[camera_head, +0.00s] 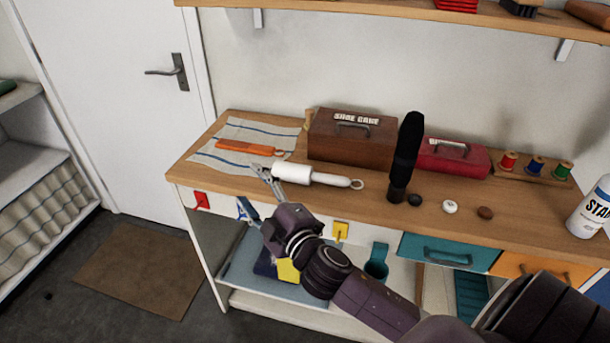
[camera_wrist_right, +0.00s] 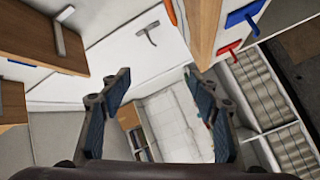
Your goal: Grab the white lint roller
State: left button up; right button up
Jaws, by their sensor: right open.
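The white lint roller (camera_head: 310,176) lies on the wooden bench top near its front edge, in front of the brown box. Its white roll is at the left, and its handle points right, ending in a small ring. My right gripper (camera_head: 256,192) is open at the front edge of the bench, just left of and below the roll. One finger shows close to the roll; I cannot tell whether they touch. In the right wrist view the right gripper (camera_wrist_right: 160,88) has its fingers wide apart with nothing between them. The lint roller is not visible there. My left gripper is not in view.
A brown box (camera_head: 350,140) stands behind the roller, with a dark upright object (camera_head: 407,150) and red box (camera_head: 455,158) to the right. An orange tool (camera_head: 245,147) lies on a striped towel (camera_head: 235,165) at left. Red (camera_head: 201,201) and yellow (camera_head: 341,231) hooks line the front.

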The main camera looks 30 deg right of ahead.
jog(key=a+r+n+t+y, duration=0.2)
jog(key=a+r+n+y, duration=0.55)
jog(key=r+n, duration=0.3)
jog(key=a+r+n+g+y, duration=0.3)
jog(key=n+y, duration=0.2)
jog(key=n, duration=0.1)
jog(key=n+g+h, duration=1.1)
jog(key=n+h, duration=0.2)
jog(key=n, duration=0.3)
send_over(305, 169)
jog(key=s, duration=0.3)
notch_tip(305, 169, down, 11)
jog(key=p+x, duration=0.2)
jog(key=x, duration=0.5)
jog(key=shift+s, duration=0.2)
jog(key=c, duration=1.3)
jog(key=shift+r, duration=0.1)
